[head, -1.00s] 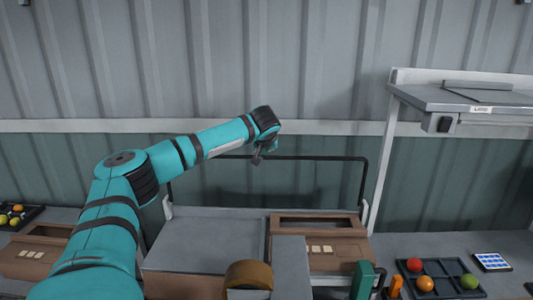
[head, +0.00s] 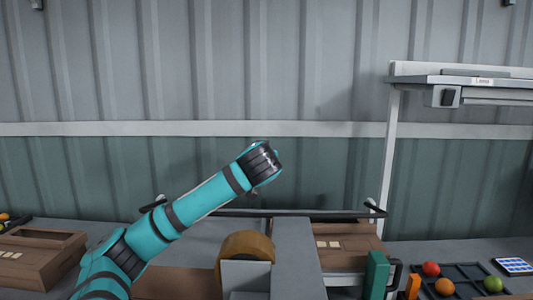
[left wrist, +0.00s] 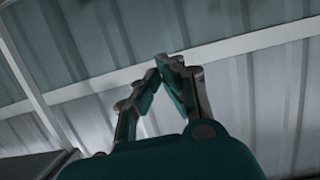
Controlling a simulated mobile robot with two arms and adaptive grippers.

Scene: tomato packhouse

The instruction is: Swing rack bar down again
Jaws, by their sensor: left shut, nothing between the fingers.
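The rack bar (head: 310,213) is a thin black bar lying low across the back of the bench in the head view. Its side arms are foreshortened at the pale brackets (head: 371,203). My left arm crosses in front of its left part. My left gripper (left wrist: 165,66) is shut and empty in the left wrist view, its fingertips together against the wall behind. In the head view the wrist hides most of the gripper, above the bar and left of its middle; I cannot tell whether it touches the bar. My right gripper is not in view.
A brown box (head: 330,240) stands behind a grey block (head: 297,260) and a brown roll (head: 245,247). A black tray (head: 465,270) with coloured balls is at right, near a grey shelf (head: 470,81). Another brown box (head: 38,262) is at left.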

